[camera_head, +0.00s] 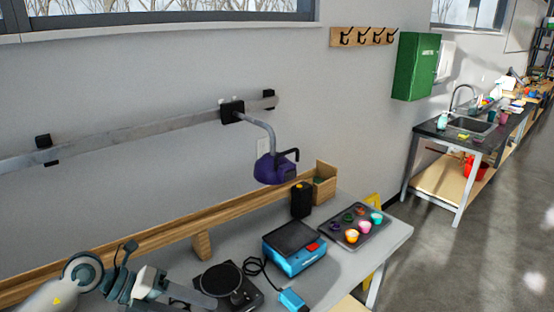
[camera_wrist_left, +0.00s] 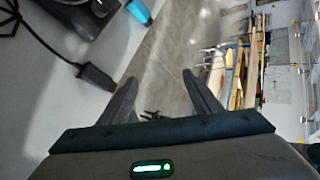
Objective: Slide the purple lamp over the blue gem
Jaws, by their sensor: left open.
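The purple lamp (camera_head: 275,168) hangs from a bent grey arm below a black slider (camera_head: 231,111) on a metal wall rail (camera_head: 150,127). It has a black handle (camera_head: 289,153) on its right side and hangs above the workbench. I cannot make out a blue gem in either view. My left arm comes in at the lower left, low over the bench and well apart from the lamp. My left gripper (camera_wrist_left: 165,92) shows in the left wrist view, open with nothing between its fingers. My right gripper is not in view.
The bench (camera_head: 385,250) holds a black round device (camera_head: 226,280), a blue box with a dark top (camera_head: 294,247), a small blue block (camera_head: 292,299), a black upright object (camera_head: 301,199) and a tray of coloured cups (camera_head: 376,238). The space around the lamp looks clear.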

